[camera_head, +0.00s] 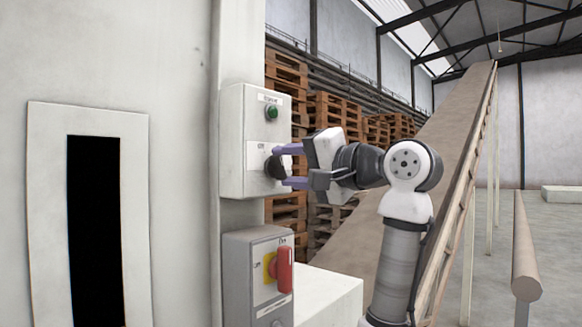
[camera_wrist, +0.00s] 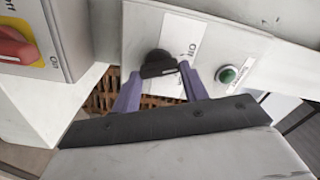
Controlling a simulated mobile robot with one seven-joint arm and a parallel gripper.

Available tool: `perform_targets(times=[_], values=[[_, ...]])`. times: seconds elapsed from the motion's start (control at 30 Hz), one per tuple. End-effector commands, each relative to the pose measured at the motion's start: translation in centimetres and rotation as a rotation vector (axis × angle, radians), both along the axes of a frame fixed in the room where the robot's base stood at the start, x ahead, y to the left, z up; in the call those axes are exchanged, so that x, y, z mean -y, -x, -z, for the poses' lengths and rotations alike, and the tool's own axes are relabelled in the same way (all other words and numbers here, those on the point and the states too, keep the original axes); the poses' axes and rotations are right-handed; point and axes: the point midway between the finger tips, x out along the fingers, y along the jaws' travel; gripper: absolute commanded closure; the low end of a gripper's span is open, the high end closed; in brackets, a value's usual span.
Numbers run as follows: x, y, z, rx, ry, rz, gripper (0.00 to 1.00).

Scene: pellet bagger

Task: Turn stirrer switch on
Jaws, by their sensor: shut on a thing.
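A pale control box (camera_head: 233,130) on the wall post carries a black rotary knob (camera_head: 273,167) on its lower half, with a white label beside it that seems to read "Off". A round green button or lamp (camera_head: 271,112) sits above the knob under a small label. My gripper (camera_head: 282,166) reaches in from the right, its purple fingers on either side of the knob and shut on it. In the wrist view the knob's bar (camera_wrist: 158,64) spans between the two fingertips (camera_wrist: 159,71). The green button (camera_wrist: 227,74) shows to the right there.
Below is a grey box (camera_head: 246,287) with a red handle (camera_head: 285,269) on a yellow plate, close under my gripper. A white block (camera_head: 330,290) stands beside it. Pallets (camera_head: 335,110) and an inclined conveyor (camera_head: 445,140) lie behind. A dark slot (camera_head: 93,220) is at left.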

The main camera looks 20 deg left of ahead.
Motion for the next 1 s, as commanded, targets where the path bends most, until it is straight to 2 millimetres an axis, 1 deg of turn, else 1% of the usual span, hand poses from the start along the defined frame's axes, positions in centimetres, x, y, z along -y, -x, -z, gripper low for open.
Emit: perform_targets(times=[0.7, 1.0], values=[[-0.04, 0.0, 0.35, -0.596, -0.216, -0.002, 0.79], [-0.03, 0.01, 0.42, -0.791, -0.287, -0.001, 0.79]])
